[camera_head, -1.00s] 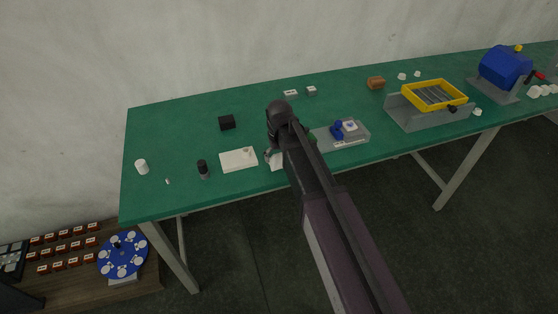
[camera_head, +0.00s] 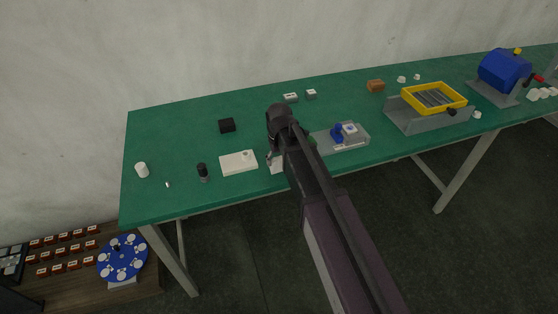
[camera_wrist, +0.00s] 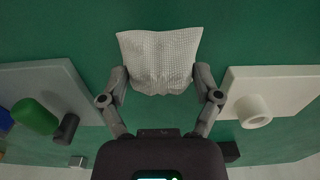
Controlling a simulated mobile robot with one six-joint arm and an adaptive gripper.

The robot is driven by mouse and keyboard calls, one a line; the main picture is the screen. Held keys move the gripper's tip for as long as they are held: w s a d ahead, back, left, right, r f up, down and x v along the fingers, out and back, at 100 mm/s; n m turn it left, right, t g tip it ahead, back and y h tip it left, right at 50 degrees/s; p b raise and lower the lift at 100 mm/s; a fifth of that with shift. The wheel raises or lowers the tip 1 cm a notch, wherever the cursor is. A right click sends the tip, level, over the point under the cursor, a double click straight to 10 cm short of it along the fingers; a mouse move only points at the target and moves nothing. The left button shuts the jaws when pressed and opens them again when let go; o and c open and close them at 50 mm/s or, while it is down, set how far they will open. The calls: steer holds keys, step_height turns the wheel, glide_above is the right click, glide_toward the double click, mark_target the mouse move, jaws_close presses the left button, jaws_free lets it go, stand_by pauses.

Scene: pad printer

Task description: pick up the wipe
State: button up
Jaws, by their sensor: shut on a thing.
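The wipe (camera_wrist: 159,50) is a white, textured, crumpled cloth. In the wrist view it sits between the two fingers of my gripper (camera_wrist: 161,88), which are shut on its lower part. In the head view only a pale piece of the wipe (camera_head: 275,164) shows beside my arm, near the table's front edge. My gripper (camera_head: 270,158) is mostly hidden there behind my own arm. Whether the wipe still touches the green table (camera_head: 200,107) is hard to tell.
A white block with a small ring on top (camera_head: 239,162) is just left of my gripper. A grey plate with a blue part (camera_head: 337,132) is just right. A black bottle (camera_head: 202,172), a white cup (camera_head: 142,170) and a yellow tray (camera_head: 434,97) stand farther off.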

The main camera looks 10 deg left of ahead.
mark_target(279, 158)
steer(key=shift+r, duration=0.2)
step_height(279, 158, up, 3)
steer(key=p, duration=0.3)
steer(key=shift+s+d+r+p, duration=0.1)
steer(key=shift+s+r+p, duration=0.15)
steer(key=shift+p, duration=0.1)
steer(key=s+d, duration=0.2)
steer(key=s, duration=0.5)
steer(key=s+d+r+p, duration=0.1)
steer(key=s+d, duration=0.2)
steer(key=s, duration=0.4)
steer(key=shift+s, duration=0.25)
steer(key=shift+d, duration=0.1)
steer(key=o, duration=0.4)
steer(key=c, duration=0.5)
